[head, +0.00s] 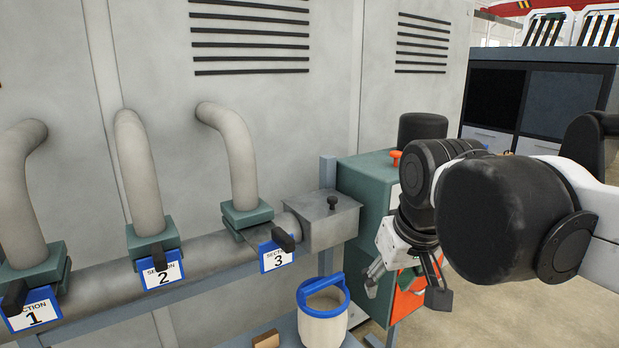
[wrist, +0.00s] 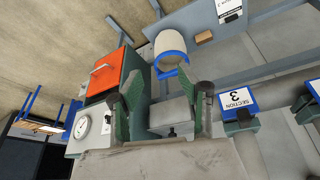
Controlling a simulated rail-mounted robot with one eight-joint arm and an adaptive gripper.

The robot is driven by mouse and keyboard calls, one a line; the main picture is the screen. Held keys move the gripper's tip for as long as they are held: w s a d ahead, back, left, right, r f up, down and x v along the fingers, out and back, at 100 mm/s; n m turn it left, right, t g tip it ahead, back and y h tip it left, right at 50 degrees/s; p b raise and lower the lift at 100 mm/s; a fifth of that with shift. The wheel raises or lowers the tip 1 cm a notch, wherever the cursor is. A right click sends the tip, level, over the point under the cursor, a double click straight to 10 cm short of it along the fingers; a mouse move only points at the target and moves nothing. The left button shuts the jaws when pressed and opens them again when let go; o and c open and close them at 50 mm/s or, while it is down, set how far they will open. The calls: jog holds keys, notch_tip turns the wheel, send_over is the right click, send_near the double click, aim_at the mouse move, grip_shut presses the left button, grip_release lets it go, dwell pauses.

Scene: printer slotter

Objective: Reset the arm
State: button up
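My gripper (head: 406,290) hangs at the end of my arm on the right of the head view, pointing down, in front of the green cabinet (head: 365,180). Its two fingers are spread apart, with nothing seen between them. In the wrist view, the fingers of my gripper (wrist: 161,100) stand wide apart. A grey box with a dark knob (wrist: 172,114) shows beyond the gap. Part of the cabinet is hidden behind my arm in the head view.
A white bucket with a blue rim (head: 323,318) stands below the grey box (head: 325,220). Pipes with signs for section 1 (head: 32,312), section 2 (head: 160,272) and section 3 (head: 277,257) run along the wall at left. An orange door (wrist: 106,72) and a gauge (wrist: 82,124) show in the wrist view.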

jog(key=s+d+f+m+t+b, duration=0.1)
jog(key=s+d+f, duration=0.2)
jog(key=f, duration=0.3)
jog(key=s+d+f+m+t+b, duration=0.1)
jog(key=s+d+f+b, duration=0.1)
jog(key=s+d+f, duration=0.2)
notch_tip(320, 180, down, 3)
jog(key=shift+s+f+m+t+h+b, duration=0.1)
jog(key=shift+s+m+t+h+b, duration=0.25)
jog(key=shift+s, duration=0.2)
